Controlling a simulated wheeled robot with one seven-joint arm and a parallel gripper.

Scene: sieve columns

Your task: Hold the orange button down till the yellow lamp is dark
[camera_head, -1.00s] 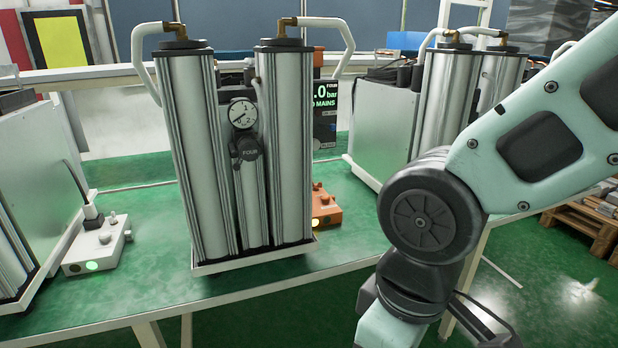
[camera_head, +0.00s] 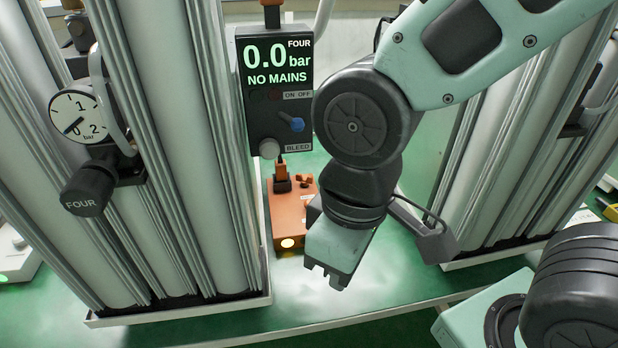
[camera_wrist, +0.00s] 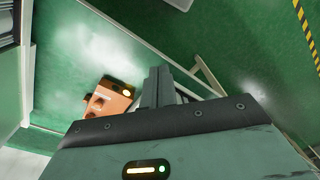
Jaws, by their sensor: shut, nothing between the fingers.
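An orange box (camera_head: 288,212) sits on the green bench between two column sets. Its round yellow lamp (camera_head: 288,243) is lit on the near face. A small orange knob-like part (camera_head: 304,181) shows on its top; I cannot tell whether this is the orange button. The wrist view also shows the box (camera_wrist: 104,104) and its lit lamp (camera_wrist: 127,93). My gripper (camera_wrist: 157,82) is shut and empty. Its fingers appear just right of the box in that view, with no contact visible.
A control panel (camera_head: 275,90) marked FOUR reads 0.0 bar, NO MAINS, with a blue switch (camera_head: 291,123) and a grey BLEED knob (camera_head: 269,149). Tall metal columns (camera_head: 180,150) with a gauge (camera_head: 80,116) stand close on the left, others on the right. The bench front is clear.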

